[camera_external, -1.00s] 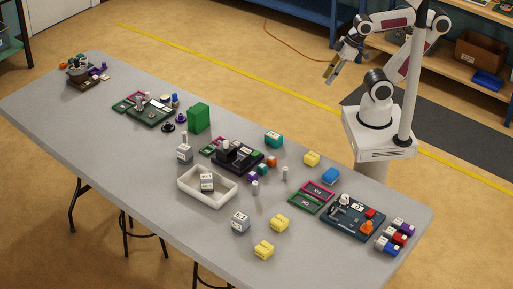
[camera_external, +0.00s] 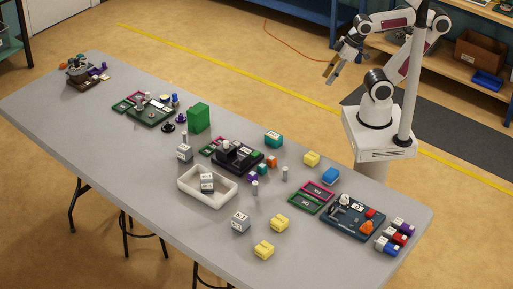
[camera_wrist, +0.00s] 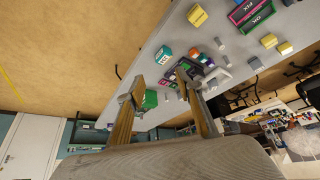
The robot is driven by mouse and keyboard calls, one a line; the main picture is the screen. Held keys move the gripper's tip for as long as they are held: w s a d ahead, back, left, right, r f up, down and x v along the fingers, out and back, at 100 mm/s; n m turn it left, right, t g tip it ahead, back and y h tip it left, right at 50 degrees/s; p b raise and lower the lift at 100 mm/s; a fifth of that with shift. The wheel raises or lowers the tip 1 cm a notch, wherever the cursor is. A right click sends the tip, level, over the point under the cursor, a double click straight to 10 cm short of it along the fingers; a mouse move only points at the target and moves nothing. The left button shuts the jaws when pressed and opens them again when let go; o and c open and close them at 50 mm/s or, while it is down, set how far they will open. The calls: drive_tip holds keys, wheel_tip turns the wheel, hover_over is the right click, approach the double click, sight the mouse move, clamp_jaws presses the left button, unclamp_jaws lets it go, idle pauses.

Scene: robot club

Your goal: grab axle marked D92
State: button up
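My gripper (camera_external: 331,72) hangs in the air beyond the table's far side, away from everything on it. In the wrist view my gripper (camera_wrist: 160,82) has its two fingers apart with nothing between them. No marking D92 can be read in any view, so I cannot tell which piece carries it. Small grey upright cylinders that may be axles stand on the table: one right of centre (camera_external: 285,173), one nearer the white tray (camera_external: 255,188), and one by the green box (camera_external: 184,138).
The grey table (camera_external: 110,140) holds a white tray (camera_external: 185,190) with a labelled grey block, a dark fixture (camera_external: 238,157), a blue board (camera_external: 350,222), a green box (camera_external: 199,118) and yellow blocks (camera_external: 279,223). The front left of the table is clear.

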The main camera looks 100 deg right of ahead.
drive_tip(key=shift+w, duration=0.15)
drive_tip(key=w+a+f+n+t+y, duration=0.1)
drive_tip(key=w+a+f, duration=0.2)
drive_tip(key=w, duration=0.5)
drive_tip(key=w+a+f+n+t, duration=0.1)
drive_tip(key=w+a+f+t, duration=0.15)
drive_tip(key=w, duration=0.55)
drive_tip(key=w+a+f+n+y, duration=0.1)
drive_tip(key=w+a+f, duration=0.25)
drive_tip(key=w, duration=0.55)
drive_tip(key=n+t+y, duration=0.2)
drive_tip(key=n+y, duration=0.2)
drive_tip(key=y, duration=0.1)
approach(255, 188)
drive_tip(key=shift+w+d+r, duration=0.2)
drive_tip(key=shift+w+d, duration=0.2)
drive_tip(key=shift+w, duration=0.2)
drive_tip(key=shift+w+d+r, duration=0.25)
drive_tip(key=shift+w+d, duration=0.15)
drive_tip(key=shift+w, duration=0.2)
drive_tip(key=shift+s+a+f+t+y, duration=0.25)
drive_tip(key=shift+a+f+y, duration=0.15)
drive_tip(key=shift+x, duration=1.3)
